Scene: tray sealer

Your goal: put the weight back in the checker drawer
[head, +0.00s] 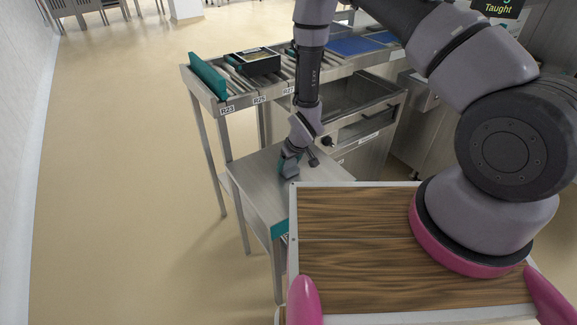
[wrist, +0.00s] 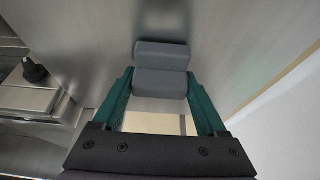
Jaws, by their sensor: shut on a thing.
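My gripper (wrist: 160,78) is in the wrist view, its teal fingers closed against the two sides of a grey block, the weight (wrist: 160,55). In the head view my gripper (head: 288,164) points down over the steel side table (head: 262,190), with the grey weight (head: 291,173) at its tip. The weight is at or just above the tabletop; I cannot tell whether it touches. The checker drawer (head: 385,113) appears pulled out, with its hollow inside showing, behind and right of my gripper. My arm hides part of it.
A roller conveyor (head: 228,84) with a black box (head: 258,61) and an upright teal plate (head: 207,76) runs behind the table. A black knob (head: 327,141) stands close right of my gripper; it also shows in the wrist view (wrist: 35,70). Floor at left is clear.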

